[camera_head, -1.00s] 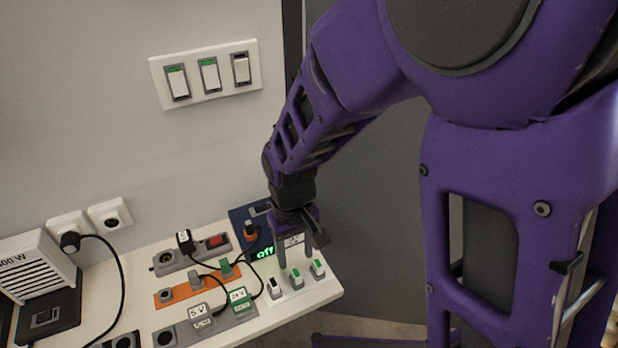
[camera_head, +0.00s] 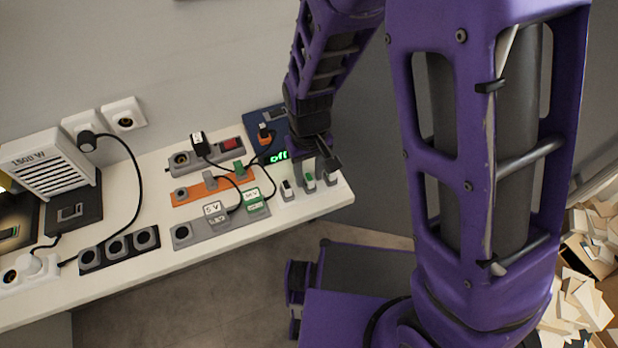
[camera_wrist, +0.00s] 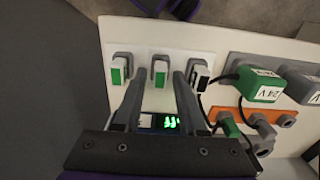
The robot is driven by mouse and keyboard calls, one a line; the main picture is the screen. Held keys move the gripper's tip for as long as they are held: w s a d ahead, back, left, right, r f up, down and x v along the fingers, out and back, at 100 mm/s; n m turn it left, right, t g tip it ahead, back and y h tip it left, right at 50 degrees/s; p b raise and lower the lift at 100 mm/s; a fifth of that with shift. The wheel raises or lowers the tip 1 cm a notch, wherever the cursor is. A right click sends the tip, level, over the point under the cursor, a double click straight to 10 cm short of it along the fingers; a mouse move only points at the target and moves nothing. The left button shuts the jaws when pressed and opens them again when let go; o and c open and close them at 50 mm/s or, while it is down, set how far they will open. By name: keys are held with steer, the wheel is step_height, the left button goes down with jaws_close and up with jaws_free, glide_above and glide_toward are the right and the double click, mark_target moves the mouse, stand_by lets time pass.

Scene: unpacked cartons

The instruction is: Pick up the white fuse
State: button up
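Nothing in view is clearly recognizable as a white fuse. My gripper (camera_wrist: 160,74) is open, with its two dark fingers apart and nothing between them that is visibly gripped. I cannot tell the height gap. A small white label-like piece (camera_wrist: 146,121) shows between the fingers beside the lit green "off" display (camera_wrist: 170,122); I cannot tell what it is. In the head view my gripper (camera_head: 318,168) hangs at the right end of the bench, partly hiding the switches.
The white bench (camera_head: 130,255) carries a heater marked 1500 W (camera_head: 50,165), a grey power strip (camera_head: 206,155) with a red switch, an orange socket strip (camera_head: 187,198) and 5 V and 24 V plugs. Black cables loop between them. Cardboard pieces (camera_head: 590,240) lie at far right.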

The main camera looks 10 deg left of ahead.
jaws_close()
stand_by(1.1)
